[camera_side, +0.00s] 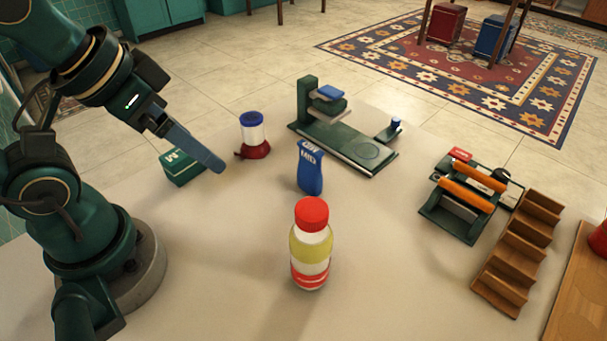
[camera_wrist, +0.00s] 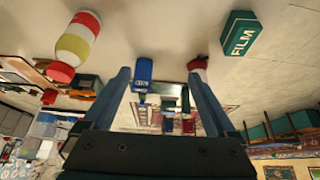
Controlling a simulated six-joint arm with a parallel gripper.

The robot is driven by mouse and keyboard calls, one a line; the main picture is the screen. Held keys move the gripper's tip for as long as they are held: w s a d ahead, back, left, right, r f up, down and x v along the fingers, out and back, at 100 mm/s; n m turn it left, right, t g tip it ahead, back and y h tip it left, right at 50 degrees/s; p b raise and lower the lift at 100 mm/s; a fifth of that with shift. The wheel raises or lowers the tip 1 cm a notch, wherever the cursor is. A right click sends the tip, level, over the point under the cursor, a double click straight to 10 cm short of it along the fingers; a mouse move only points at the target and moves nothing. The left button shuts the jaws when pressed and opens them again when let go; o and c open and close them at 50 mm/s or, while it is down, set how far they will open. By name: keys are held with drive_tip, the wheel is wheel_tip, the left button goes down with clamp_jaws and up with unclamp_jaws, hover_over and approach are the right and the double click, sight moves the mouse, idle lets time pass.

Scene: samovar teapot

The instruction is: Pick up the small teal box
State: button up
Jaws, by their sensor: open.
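The small teal box (camera_side: 181,168) sits on the pale table to the right of my arm, with white lettering on its side. In the wrist view the teal box (camera_wrist: 239,40) shows at the upper right with the word FILM, outside the space between the fingers. My gripper (camera_side: 217,166) is above the table beside the box, its blue finger slanting down to the right. In the side view the finger overlaps the area near the box's right edge; I cannot tell the exact gap.
A blue pouch (camera_side: 310,168) and a red-capped bottle (camera_side: 311,245) stand further right. A green machine (camera_side: 345,130) and a wooden stepped rack (camera_side: 520,250) lie beyond.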

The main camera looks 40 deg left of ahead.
drive_tip(key=shift+o, duration=0.6)
drive_tip(key=shift+s, duration=0.1)
